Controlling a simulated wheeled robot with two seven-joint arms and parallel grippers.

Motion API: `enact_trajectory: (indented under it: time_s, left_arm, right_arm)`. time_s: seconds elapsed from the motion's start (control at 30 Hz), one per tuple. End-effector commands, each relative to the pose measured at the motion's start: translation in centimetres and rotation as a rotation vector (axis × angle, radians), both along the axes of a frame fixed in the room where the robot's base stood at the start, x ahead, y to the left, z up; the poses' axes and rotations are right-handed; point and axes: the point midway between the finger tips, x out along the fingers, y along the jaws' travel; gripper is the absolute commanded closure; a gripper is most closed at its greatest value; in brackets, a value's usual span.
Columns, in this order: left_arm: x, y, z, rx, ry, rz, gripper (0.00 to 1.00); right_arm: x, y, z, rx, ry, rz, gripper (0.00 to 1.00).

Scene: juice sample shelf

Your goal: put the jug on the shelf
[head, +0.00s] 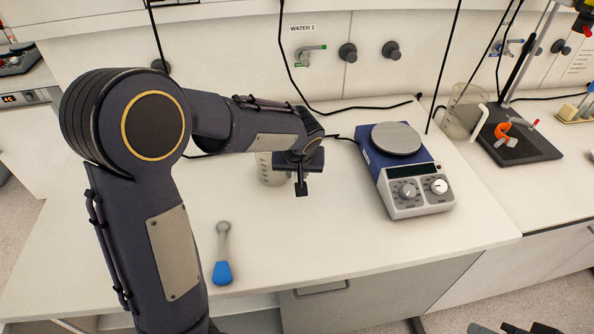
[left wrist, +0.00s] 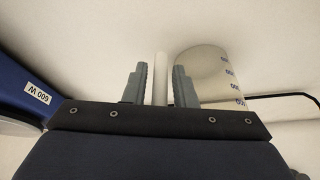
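A pale translucent jug (head: 270,172) stands on the white counter, partly hidden behind my left gripper (head: 302,185) in the head view. In the left wrist view the jug (left wrist: 213,75) shows blue markings, and its white upright handle (left wrist: 160,80) lies between the two fingers of my left gripper (left wrist: 159,85). The fingers are open, with a gap visible on each side of the handle. Part of my right gripper (head: 512,328) shows at the bottom right edge; its fingers are cut off. An open space under the counter (head: 255,322) shows at the bottom, perhaps a shelf.
A blue and white hotplate stirrer (head: 409,172) stands right of the jug. A blue-ended spoon-like tool (head: 223,255) lies near the front edge. A larger clear vessel with a white handle (head: 463,110) and a dark stand base (head: 519,138) stand further right. The front middle counter is clear.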

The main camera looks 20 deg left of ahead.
Motion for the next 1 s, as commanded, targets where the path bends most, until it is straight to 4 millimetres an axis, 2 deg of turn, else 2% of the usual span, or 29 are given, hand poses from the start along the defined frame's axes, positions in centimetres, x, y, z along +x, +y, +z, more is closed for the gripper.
enact_trajectory:
  time_s: [0.07, 0.27, 0.43, 0.57, 0.8, 1.0]
  left_arm:
    - [0.0, 0.0, 0.0, 0.0, 0.0, 0.0, 0.65]
    - [0.0, 0.0, 0.1, 0.0, 0.0, 0.0, 0.65]
    - [-0.1, -0.1, 0.9, 0.0, -0.002, 0.0, 0.65]
    - [-0.9, -0.5, 3.0, -0.002, -0.006, -0.002, 0.65]
    - [-2.7, -1.4, 7.9, -0.002, -0.005, -0.001, 0.65]
    - [-3.8, -1.9, 10.6, -0.001, -0.002, -0.001, 0.65]
  right_arm:
    - [0.0, 0.0, 0.0, 0.0, 0.0, 0.0, 0.69]
    - [0.0, 0.0, 0.1, 0.0, 0.0, 0.0, 0.69]
    - [0.0, 0.0, 0.4, 0.0, -0.001, 0.0, 0.69]
    - [0.0, 0.0, 0.2, 0.0, 0.0, 0.0, 0.69]
    - [0.0, 0.0, 0.0, 0.0, 0.0, 0.0, 0.69]
    - [0.0, 0.0, -0.1, 0.0, 0.0, 0.0, 0.69]
